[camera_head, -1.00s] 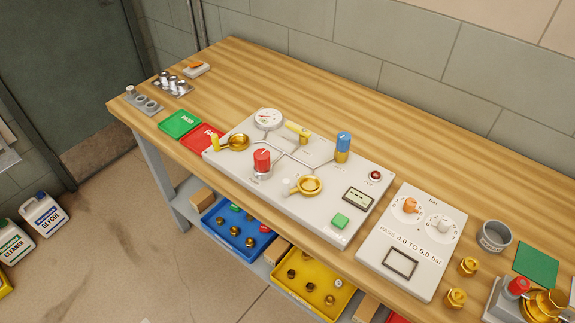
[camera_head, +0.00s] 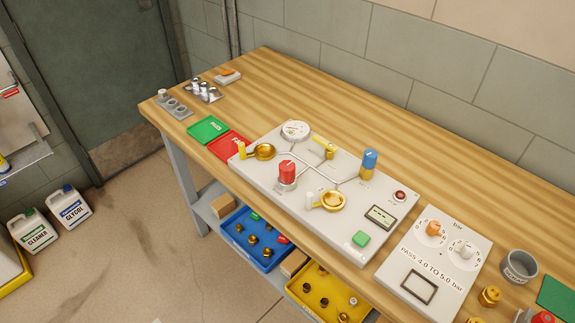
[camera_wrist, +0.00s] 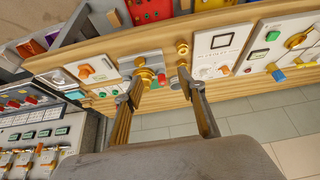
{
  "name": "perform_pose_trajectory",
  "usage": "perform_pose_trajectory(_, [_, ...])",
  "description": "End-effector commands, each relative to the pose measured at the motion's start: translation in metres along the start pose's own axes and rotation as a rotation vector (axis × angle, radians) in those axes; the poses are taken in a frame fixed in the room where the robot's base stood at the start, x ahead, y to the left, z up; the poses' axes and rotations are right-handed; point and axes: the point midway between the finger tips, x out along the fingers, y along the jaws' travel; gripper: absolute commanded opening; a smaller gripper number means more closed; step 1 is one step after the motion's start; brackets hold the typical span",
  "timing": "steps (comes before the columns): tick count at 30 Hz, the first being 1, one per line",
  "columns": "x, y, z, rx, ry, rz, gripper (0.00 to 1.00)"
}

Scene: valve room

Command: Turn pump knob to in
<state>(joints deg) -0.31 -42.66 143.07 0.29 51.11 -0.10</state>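The grey valve panel (camera_head: 262,192) lies on the bench in the head view. It carries a red knob (camera_head: 287,172), a blue knob (camera_head: 369,162), brass valves with yellow levers and a brass valve with a white handle (camera_head: 326,201). The small labels are too blurred to read, so I cannot tell which knob is the pump knob or its setting. Part of this panel (camera_wrist: 262,58) shows at the right of the wrist view. My gripper (camera_wrist: 162,75) is open and empty, its two fingers apart over the bench front. It is not in the head view.
The white gauge panel (camera_head: 400,255) with orange and white knobs sits right of the valve panel. A grey cup (camera_head: 519,267) and brass fittings (camera_head: 490,296) stand beyond. Blue (camera_head: 236,236) and yellow bins are below.

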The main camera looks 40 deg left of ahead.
Motion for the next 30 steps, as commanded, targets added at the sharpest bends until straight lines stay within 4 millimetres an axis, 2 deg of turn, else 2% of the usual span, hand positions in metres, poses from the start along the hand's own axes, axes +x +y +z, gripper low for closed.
perform_pose_trajectory(5, [0.004,-0.015,-0.020,-0.023,0.031,-0.040,0.45])
perform_pose_trajectory(11, [0.011,-0.052,-0.064,-0.063,0.100,-0.130,0.45])
perform_pose_trajectory(21, [0.024,-0.137,-0.144,-0.106,0.244,-0.296,0.45])
perform_pose_trajectory(30, [0.035,-0.217,-0.199,-0.111,0.357,-0.410,0.45])
